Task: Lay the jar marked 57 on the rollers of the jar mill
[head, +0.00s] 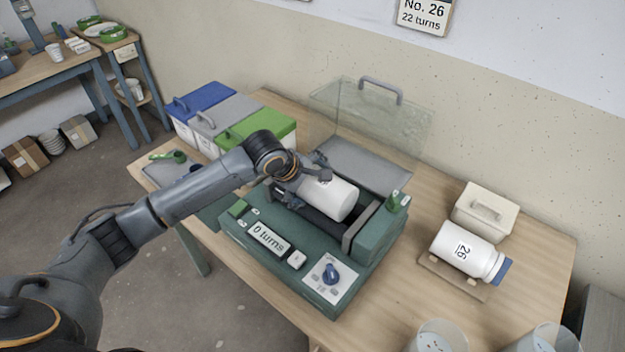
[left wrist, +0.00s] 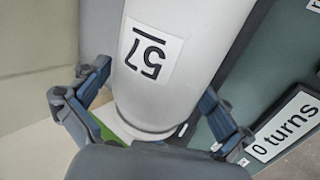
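The white jar marked 57 (left wrist: 160,75) fills the middle of the left wrist view, label towards the camera. In the head view the jar (head: 330,197) lies sideways over the dark rollers (head: 317,215) of the green jar mill (head: 285,262); whether it rests on them I cannot tell. My left gripper (head: 305,180) has its fingers on both sides of the jar near its neck, seemingly closed on it. The mill's clear lid (head: 375,118) stands raised behind. The mill's display reads 0 turns. My right gripper is not in view.
A white jar marked 26 (head: 462,250) lies on a wooden cradle at the right, before a cream lidded box (head: 485,210). Blue, grey and green-lidded buckets (head: 255,130) stand behind my left arm. Clear containers (head: 438,338) stand at the table's front right.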

